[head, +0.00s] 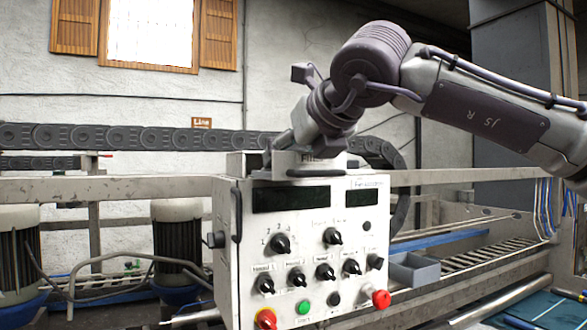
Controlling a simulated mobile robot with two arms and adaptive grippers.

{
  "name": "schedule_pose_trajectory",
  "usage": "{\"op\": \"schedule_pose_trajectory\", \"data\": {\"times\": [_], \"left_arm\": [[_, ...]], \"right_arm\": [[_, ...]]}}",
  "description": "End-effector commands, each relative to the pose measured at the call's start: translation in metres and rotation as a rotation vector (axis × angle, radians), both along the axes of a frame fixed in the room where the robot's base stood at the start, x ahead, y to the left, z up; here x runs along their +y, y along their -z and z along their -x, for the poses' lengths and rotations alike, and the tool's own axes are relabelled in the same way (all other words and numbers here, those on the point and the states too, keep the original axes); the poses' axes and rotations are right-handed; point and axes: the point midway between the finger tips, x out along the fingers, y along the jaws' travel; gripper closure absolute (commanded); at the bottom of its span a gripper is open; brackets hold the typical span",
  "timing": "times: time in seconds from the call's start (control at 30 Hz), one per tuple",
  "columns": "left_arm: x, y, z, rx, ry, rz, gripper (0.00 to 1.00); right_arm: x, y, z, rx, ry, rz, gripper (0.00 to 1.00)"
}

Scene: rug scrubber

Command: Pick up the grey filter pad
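A light grey block (312,167) with partly hidden dark lettering that seems to start "Filt" lies on top of the white control box (228,270). It is probably the grey filter pad or its holder; I cannot tell which. My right gripper (283,150) reaches down from the right to the top of the box, right at this block. Its fingers are small and overlap the block, so I cannot tell whether they are open, shut or touching it. My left gripper is not in view.
The control box front carries several black knobs, a green button (303,307), and red knobs (381,299). A small grey bin (415,270) stands to the right behind it. A dark cable chain (130,138) and a metal rail (110,188) run behind the box.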

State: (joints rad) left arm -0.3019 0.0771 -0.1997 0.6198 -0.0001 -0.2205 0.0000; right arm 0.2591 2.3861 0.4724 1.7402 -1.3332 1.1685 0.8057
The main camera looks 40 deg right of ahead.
Motion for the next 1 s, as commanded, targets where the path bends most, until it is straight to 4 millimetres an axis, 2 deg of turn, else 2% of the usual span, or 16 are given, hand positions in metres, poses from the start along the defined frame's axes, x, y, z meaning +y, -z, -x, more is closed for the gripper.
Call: {"op": "schedule_pose_trajectory", "data": {"times": [0.03, 0.2, 0.3, 0.67, 0.77, 0.97, 1.0], "left_arm": [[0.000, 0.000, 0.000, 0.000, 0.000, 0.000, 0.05], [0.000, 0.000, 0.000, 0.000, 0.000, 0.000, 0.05], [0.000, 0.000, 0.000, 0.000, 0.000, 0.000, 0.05], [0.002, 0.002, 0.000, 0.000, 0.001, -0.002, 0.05], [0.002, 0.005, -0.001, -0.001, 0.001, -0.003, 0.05], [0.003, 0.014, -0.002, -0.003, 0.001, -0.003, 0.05], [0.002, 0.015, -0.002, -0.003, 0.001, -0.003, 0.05]], "right_arm": [[0.000, 0.000, 0.000, 0.000, 0.000, 0.000, 0.48], [0.000, 0.000, 0.000, 0.001, 0.000, 0.000, 0.77], [0.000, 0.000, 0.000, 0.001, 0.000, 0.000, 0.90], [-0.001, -0.004, 0.000, 0.001, 0.003, 0.000, 0.90], [0.000, -0.012, 0.000, 0.001, 0.003, 0.000, 0.90], [-0.001, -0.043, -0.001, -0.002, 0.004, -0.001, 0.90], [-0.013, -0.047, -0.003, -0.001, 0.005, -0.006, 0.90]]}}
